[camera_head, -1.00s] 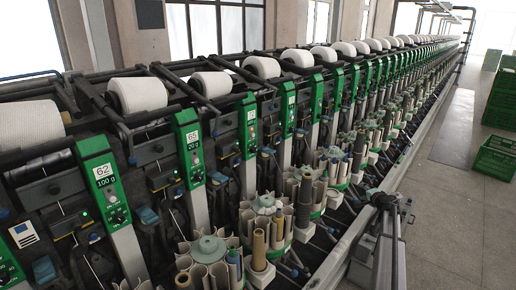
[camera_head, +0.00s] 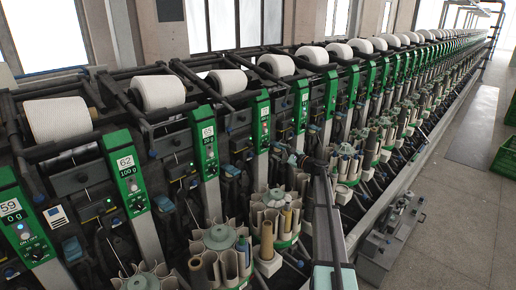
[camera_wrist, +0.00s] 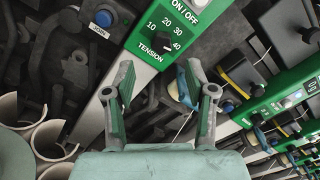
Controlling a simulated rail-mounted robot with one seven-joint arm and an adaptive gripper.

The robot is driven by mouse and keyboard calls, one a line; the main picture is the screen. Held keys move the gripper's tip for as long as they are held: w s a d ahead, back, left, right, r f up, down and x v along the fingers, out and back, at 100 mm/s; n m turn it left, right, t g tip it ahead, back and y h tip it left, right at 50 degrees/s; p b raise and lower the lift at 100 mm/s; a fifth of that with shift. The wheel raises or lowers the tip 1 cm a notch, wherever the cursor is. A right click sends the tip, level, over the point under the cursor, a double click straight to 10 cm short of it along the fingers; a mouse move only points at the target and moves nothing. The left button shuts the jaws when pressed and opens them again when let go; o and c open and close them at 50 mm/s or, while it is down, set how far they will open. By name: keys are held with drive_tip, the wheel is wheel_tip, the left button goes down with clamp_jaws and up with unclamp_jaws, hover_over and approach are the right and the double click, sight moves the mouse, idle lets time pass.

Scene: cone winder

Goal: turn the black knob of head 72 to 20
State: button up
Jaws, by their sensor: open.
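In the wrist view a green panel (camera_wrist: 185,18) reads ON/OFF and TENSION, with marks 10, 20, 30 and 40. No head number shows in the wrist view, so I cannot tell which head this is. In the head view my arm reaches to the row of green panels, and its end is small and dark there.
Heads 59 (camera_head: 22,222), 62 (camera_head: 129,172) and 65 (camera_head: 207,142) are readable at the left. White cones (camera_head: 158,90) run along the top. Bobbin holders (camera_head: 220,238) stand below the panels.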

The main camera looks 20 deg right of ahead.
sight(268, 146)
drive_tip(key=p+x, duration=0.2)
drive_tip(key=x, duration=0.4)
drive_tip(key=shift+w+d+r, duration=0.15)
drive_tip(key=shift+r, duration=0.05)
drive_tip(key=shift+w+a+f+p, duration=0.15)
drive_tip(key=shift+w+a+p, duration=0.15)
drive_tip(key=shift+w+p, duration=0.1)
drive_tip(key=shift+c, duration=0.4)
clamp_jaws()
